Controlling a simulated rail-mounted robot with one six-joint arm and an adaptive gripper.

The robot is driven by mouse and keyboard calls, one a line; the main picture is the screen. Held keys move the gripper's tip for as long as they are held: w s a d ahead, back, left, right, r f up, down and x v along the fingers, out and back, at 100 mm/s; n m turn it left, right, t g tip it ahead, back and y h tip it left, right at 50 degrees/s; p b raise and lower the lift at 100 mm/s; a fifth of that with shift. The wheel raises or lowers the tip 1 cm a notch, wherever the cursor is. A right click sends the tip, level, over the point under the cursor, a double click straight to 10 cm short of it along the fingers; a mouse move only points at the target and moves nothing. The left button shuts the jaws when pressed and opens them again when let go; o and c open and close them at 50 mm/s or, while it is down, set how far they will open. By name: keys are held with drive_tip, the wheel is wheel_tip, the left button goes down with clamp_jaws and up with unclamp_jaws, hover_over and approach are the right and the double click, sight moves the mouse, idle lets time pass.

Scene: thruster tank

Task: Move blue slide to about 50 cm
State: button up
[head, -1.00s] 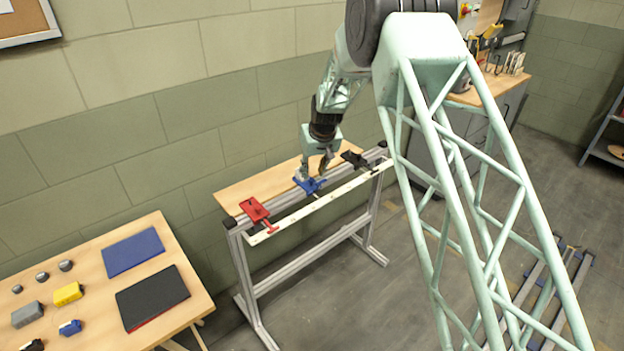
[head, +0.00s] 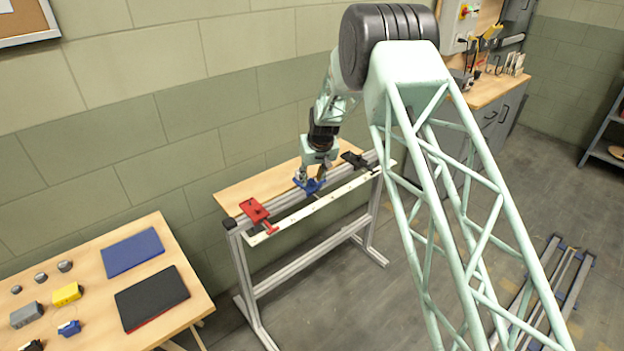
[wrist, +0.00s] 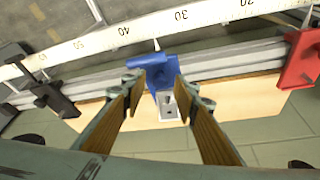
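The blue slide (head: 311,186) sits on the aluminium rail of the stand, between the red slide (head: 254,211) and the black slide (head: 354,160). In the wrist view the blue slide (wrist: 154,70) has its white pointer at the scale between 30 and 40, around 34. My gripper (head: 312,180) is down at the blue slide. In the wrist view my gripper (wrist: 160,90) is open, one finger on each side of the slide's blue part. I cannot tell whether the right finger touches it.
The white scale strip (wrist: 222,12) runs along the rail; its numbers rise to the left in the wrist view. The black slide (wrist: 50,98) is at the left, the red slide (wrist: 303,58) at the right. A wooden table (head: 95,268) with small blocks stands at the left.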

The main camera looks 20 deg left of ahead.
clamp_jaws()
drive_tip(key=w+d, duration=0.7)
drive_tip(key=w, duration=0.6)
drive_tip(key=shift+d+b, duration=0.15)
drive_tip(key=shift+b, duration=0.2)
drive_tip(key=shift+o, duration=0.5)
unclamp_jaws()
drive_tip(key=shift+r, duration=0.15)
drive_tip(key=v, duration=1.1)
drive_tip(key=shift+s+r, duration=0.25)
drive_tip(key=shift+r, duration=0.05)
drive_tip(key=shift+d, duration=0.1)
